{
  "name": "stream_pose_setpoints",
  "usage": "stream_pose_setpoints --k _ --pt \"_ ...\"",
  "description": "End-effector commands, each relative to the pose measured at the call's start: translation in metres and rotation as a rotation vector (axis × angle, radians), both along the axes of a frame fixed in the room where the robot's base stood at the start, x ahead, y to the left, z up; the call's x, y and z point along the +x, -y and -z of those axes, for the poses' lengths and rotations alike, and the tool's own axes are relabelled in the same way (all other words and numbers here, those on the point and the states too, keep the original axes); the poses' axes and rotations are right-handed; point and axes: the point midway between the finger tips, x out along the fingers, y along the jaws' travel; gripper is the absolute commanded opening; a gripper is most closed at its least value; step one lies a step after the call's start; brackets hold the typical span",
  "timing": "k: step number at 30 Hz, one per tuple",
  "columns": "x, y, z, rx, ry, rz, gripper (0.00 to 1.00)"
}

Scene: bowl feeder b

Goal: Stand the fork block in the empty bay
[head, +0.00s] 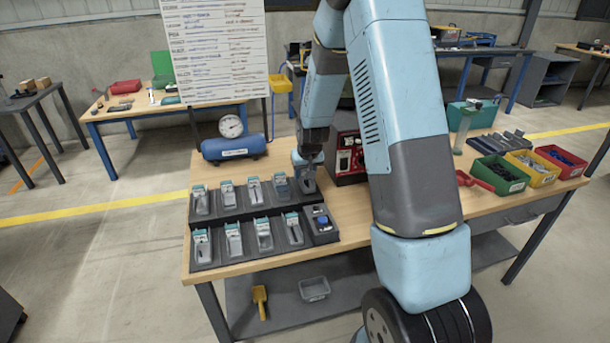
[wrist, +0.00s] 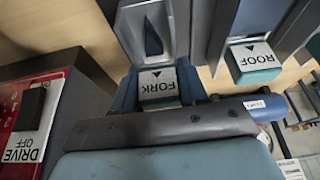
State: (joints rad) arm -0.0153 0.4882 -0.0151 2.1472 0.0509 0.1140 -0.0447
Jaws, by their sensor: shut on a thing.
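The fork block (wrist: 158,80), with a teal top and a white FORK label, is between my gripper's blue fingers in the wrist view. My gripper (head: 307,166) is shut on it, at the right end of the rack's back row in the head view. The bay there (head: 308,186) is largely covered by my gripper. I cannot tell whether the block touches the bay floor. The rack (head: 245,216) is dark, with two stepped rows. A ROOF block (wrist: 253,62) stands in the neighbouring bay, close beside my gripper.
Other labelled blocks fill the rack's bays. A red-fronted control box (head: 347,155), marked DRIVE OFF in the wrist view (wrist: 25,125), stands close to my gripper. A blue tank (head: 233,147) with a gauge lies behind the rack. Coloured bins (head: 500,175) stand at the right.

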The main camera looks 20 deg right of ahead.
Motion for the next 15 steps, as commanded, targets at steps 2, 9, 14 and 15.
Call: stream_pose_setpoints --k 2,9,14,15 --pt "-0.0005 -0.0001 0.0088 0.000 -0.002 0.000 0.03" --pt "-0.0001 -0.0002 0.0101 0.000 0.001 0.000 0.03" --pt "-0.0003 -0.0002 0.0116 0.000 0.000 0.000 0.47" --pt "-0.0003 -0.0003 0.0115 0.000 0.000 0.000 0.51"
